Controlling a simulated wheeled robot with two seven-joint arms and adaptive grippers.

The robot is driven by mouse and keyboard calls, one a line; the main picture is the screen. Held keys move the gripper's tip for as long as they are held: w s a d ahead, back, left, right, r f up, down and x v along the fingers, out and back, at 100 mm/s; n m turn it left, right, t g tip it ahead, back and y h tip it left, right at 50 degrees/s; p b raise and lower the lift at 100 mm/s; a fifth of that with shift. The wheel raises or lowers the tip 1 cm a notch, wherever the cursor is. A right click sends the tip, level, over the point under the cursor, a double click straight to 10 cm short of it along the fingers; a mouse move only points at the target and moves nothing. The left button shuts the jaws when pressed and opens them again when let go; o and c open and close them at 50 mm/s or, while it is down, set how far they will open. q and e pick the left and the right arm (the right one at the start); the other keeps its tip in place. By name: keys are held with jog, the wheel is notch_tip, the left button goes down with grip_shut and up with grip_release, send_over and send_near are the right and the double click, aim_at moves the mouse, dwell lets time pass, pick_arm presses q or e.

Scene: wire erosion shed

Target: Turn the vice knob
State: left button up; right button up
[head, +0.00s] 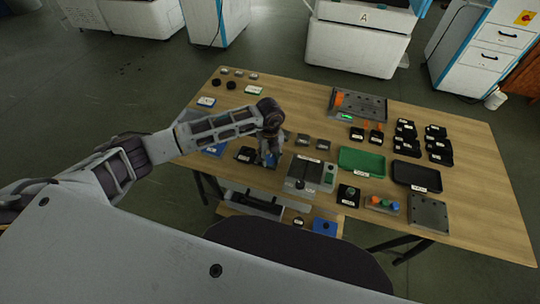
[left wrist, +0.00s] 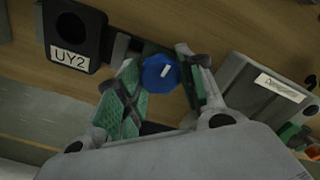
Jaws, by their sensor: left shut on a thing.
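The blue vice knob (left wrist: 160,72), with a white mark on its face, sits between the two green-padded fingers of my left gripper (left wrist: 162,80) in the left wrist view. The gripper is shut on it. In the head view my left gripper (head: 269,152) reaches down at the table's near edge, and a small bit of blue shows at its tip. The vice body is mostly hidden behind the fingers. My right gripper is not in view.
A black block labelled UY2 (left wrist: 77,35) stands left of the knob. A grey device (left wrist: 265,90) is close on the right, also seen in the head view (head: 304,177). A green tray (head: 362,162), a black tray (head: 416,178) and several black blocks are further right on the wooden table (head: 470,140).

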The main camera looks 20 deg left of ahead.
aim_at(270, 157)
pick_arm(q)
jog(key=shift+w+r+n, duration=0.1)
jog(key=shift+n, duration=0.5)
jog(key=o, duration=1)
jog(key=shift+r, duration=0.1)
notch_tip(270, 157, up, 12)
jog(key=shift+f, duration=0.15)
dwell(0.7)
